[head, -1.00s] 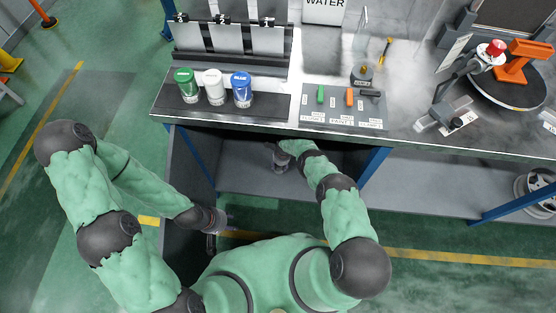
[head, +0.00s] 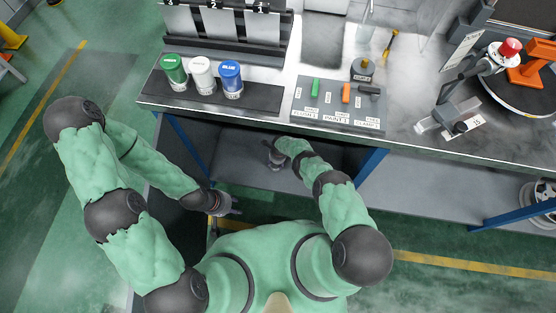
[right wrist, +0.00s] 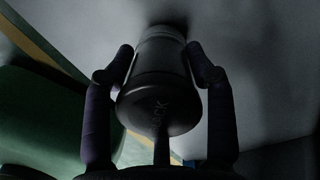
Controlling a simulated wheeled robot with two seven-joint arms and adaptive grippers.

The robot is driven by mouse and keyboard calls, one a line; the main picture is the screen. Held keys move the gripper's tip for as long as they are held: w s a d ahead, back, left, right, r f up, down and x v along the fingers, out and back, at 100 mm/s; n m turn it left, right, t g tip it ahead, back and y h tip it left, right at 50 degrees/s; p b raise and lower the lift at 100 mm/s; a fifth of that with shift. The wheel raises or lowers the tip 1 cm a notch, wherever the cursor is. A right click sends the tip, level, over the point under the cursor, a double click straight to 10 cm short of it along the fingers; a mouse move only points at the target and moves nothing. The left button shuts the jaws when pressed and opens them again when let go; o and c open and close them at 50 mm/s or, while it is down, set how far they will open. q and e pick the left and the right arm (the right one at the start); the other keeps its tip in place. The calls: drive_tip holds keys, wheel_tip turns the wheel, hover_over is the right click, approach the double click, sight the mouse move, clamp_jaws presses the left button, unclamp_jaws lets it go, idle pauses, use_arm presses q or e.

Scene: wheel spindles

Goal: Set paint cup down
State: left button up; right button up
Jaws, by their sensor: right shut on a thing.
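A paint cup with a dark lid and lettering ending in "CK" (right wrist: 158,75) is in the right wrist view. My right gripper (right wrist: 160,62) has a finger on each side of it and is shut on it. The cup's far end is close to a grey surface with a dark shadow there; I cannot tell whether it touches. In the head view my right gripper (head: 272,155) is below the bench top, over the lower shelf, and the cup is not clear there. My left gripper (head: 226,204) hangs low left of the shelf; its fingers are too small to read.
Green (head: 173,70), white (head: 202,74) and blue (head: 231,78) cups stand on a dark mat (head: 265,99) on the bench. A labelled tray (head: 340,118) lies right of them. The bench's front edge and a blue leg (head: 365,165) are near my right arm. The grey shelf (head: 430,190) is clear to the right.

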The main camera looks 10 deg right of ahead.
drive_tip(key=shift+f, duration=0.55)
idle(0.9)
drive_tip(key=o, duration=1.6)
drive_tip(key=shift+o, duration=0.2)
drive_tip(key=shift+r, duration=0.1)
